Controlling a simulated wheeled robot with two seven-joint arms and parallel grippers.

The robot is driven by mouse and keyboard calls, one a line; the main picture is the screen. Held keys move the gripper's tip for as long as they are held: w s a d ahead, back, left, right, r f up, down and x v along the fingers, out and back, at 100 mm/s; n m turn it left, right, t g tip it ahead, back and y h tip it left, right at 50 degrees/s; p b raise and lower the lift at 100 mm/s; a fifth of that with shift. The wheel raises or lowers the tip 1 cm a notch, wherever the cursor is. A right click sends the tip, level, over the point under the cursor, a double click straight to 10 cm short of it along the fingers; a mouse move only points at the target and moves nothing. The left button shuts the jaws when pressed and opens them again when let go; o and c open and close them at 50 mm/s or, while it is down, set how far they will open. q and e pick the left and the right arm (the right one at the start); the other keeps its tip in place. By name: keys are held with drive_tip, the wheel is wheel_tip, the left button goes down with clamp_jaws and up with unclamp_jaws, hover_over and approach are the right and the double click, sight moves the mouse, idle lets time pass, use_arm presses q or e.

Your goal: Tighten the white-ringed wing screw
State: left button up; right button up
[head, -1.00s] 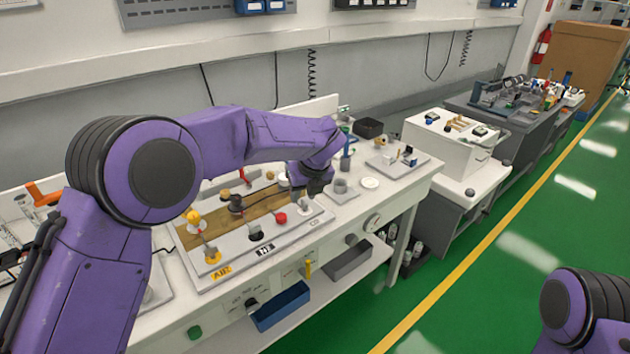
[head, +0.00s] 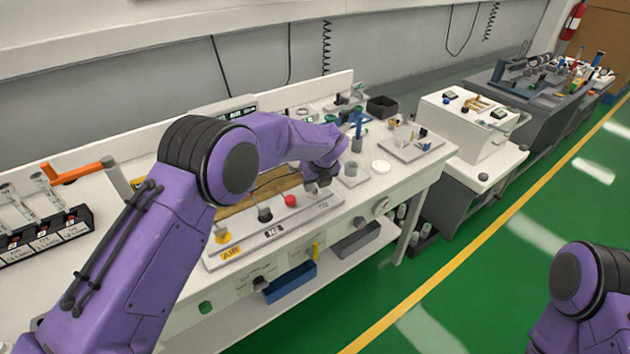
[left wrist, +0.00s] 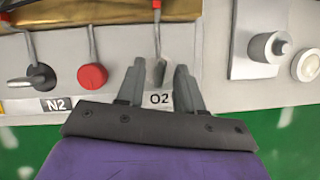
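A grey wing screw (left wrist: 158,70) stands at the O2 label (left wrist: 159,98) on the gas panel (head: 285,232). I cannot make out a white ring on it. My left gripper (left wrist: 158,80) is open, with one finger on each side of this screw and a visible gap to both. In the head view the left gripper (head: 318,188) is over the right end of the panel, and the wrist hides the screw there. To the left are a red knob (left wrist: 92,76), a dark wing screw (left wrist: 35,77) at the N2 label and a yellow one (head: 222,237) at AIR. My right gripper is out of view.
Right of the panel are a grey block with a round post (left wrist: 268,46) and a white disc (head: 381,167). An orange-handled tool (head: 78,172) and a vial rack (head: 45,236) are at the left. A blue bin (head: 290,283) hangs below the front edge.

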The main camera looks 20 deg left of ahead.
use_arm(q)
drive_tip(key=shift+s+r, duration=0.1)
clamp_jaws()
